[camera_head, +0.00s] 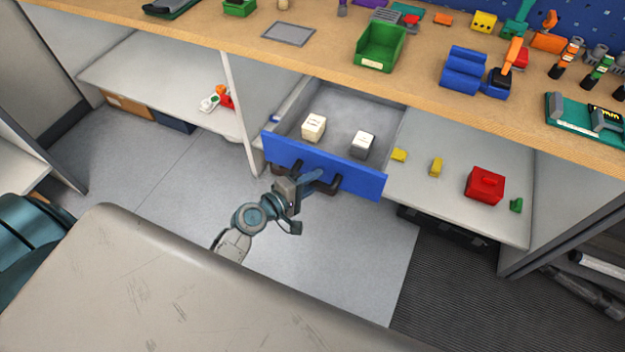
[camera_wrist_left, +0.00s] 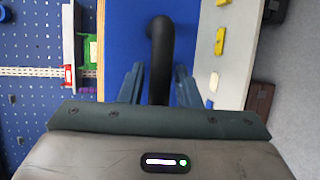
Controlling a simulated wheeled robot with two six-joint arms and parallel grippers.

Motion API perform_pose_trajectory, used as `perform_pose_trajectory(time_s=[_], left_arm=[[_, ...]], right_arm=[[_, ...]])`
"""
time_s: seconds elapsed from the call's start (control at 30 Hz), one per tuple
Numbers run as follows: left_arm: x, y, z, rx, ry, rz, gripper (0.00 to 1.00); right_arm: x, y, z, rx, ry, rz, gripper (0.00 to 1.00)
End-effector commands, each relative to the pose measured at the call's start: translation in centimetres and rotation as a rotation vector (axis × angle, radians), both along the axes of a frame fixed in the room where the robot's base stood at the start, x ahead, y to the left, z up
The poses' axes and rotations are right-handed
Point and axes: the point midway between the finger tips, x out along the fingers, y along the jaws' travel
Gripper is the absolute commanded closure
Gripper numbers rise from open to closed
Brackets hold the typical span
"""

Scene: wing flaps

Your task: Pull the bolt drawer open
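The bolt drawer (camera_head: 345,176) has a blue front and a grey inside, and it stands pulled out from under the workbench. A cream block (camera_head: 314,127) and a white-topped grey block (camera_head: 362,145) lie in it. Its black handle (camera_wrist_left: 160,50) shows against the blue front in the left wrist view. My left gripper (camera_head: 312,182) is at the handle in the head view. Part of the handle is hidden by the gripper. My right gripper is not in view.
The wooden workbench top (camera_head: 330,62) above the drawer carries a green bin (camera_head: 381,48), blue bins and tools. The shelf right of the drawer holds a red box (camera_head: 485,184) and small yellow pieces. Grey floor (camera_head: 345,245) in front of the drawer is clear.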

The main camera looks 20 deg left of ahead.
Motion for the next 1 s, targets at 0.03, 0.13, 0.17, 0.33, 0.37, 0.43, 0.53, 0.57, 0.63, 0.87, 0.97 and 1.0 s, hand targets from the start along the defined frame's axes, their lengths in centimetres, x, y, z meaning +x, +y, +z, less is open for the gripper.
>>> perform_pose_trajectory(time_s=[0.03,0.13,0.17,0.33,0.37,0.43,0.53,0.57,0.63,0.87,0.97,1.0], left_arm=[[0.0,0.0,0.0,0.000,0.000,0.000,0.59],[0.0,0.0,0.0,0.000,0.000,0.000,0.59],[0.0,0.0,0.0,0.000,0.000,0.000,0.59],[-0.1,0.1,0.0,0.000,0.000,0.000,0.59],[-0.2,0.1,0.0,0.001,0.000,0.000,0.59],[-0.7,0.4,0.0,0.001,0.000,0.000,0.59],[-2.1,1.0,0.2,0.004,0.001,-0.002,0.59],[-2.6,1.2,0.3,0.005,0.001,-0.002,0.59],[-3.9,1.8,0.5,0.004,0.001,-0.001,0.59],[-7.7,3.5,1.4,0.003,0.002,-0.003,0.59],[-8.7,4.1,1.6,0.003,0.001,-0.001,0.59],[-9.0,4.2,1.8,0.003,0.000,-0.001,0.59]], right_arm=[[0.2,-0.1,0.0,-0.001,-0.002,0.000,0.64],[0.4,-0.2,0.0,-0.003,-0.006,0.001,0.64],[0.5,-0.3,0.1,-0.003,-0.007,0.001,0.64],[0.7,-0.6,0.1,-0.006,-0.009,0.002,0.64],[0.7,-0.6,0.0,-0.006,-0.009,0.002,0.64],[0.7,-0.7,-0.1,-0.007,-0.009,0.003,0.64],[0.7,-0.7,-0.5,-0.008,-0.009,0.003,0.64],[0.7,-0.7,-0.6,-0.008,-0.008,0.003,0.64],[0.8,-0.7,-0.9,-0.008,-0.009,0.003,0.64],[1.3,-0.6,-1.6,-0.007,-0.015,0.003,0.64],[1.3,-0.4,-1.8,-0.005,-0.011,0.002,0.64],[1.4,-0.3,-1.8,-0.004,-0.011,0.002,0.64]])
